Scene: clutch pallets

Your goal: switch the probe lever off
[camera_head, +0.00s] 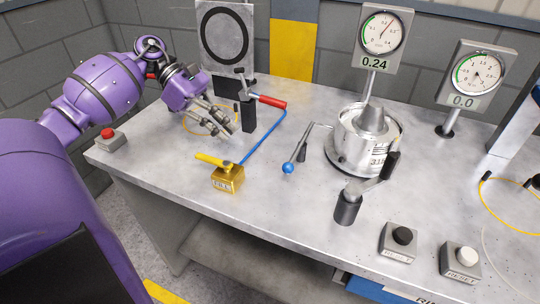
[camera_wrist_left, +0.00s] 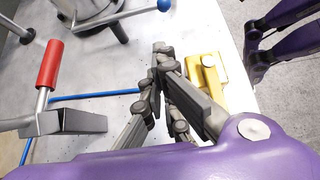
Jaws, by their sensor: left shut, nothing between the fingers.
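My left gripper (camera_head: 229,128) is shut and empty above the left part of the bench; its closed fingers also show in the left wrist view (camera_wrist_left: 160,58). A lever with a red handle (camera_head: 270,101) is mounted on a black post (camera_head: 249,115), just right of the gripper and apart from it. A yellow block with a yellow lever (camera_head: 213,159) sits in front of the gripper; its label is too small to read surely. A lever with a blue ball (camera_head: 288,168) stands farther right. I cannot tell from a label which one is the probe lever. My right gripper is out of view.
A blue hose (camera_head: 264,137) runs along the bench (camera_head: 190,205) between the yellow block and the post. A red button box (camera_head: 109,139) stands at the left edge. A round metal fixture (camera_head: 347,140) and two dial gauges stand to the right. The front left bench top is clear.

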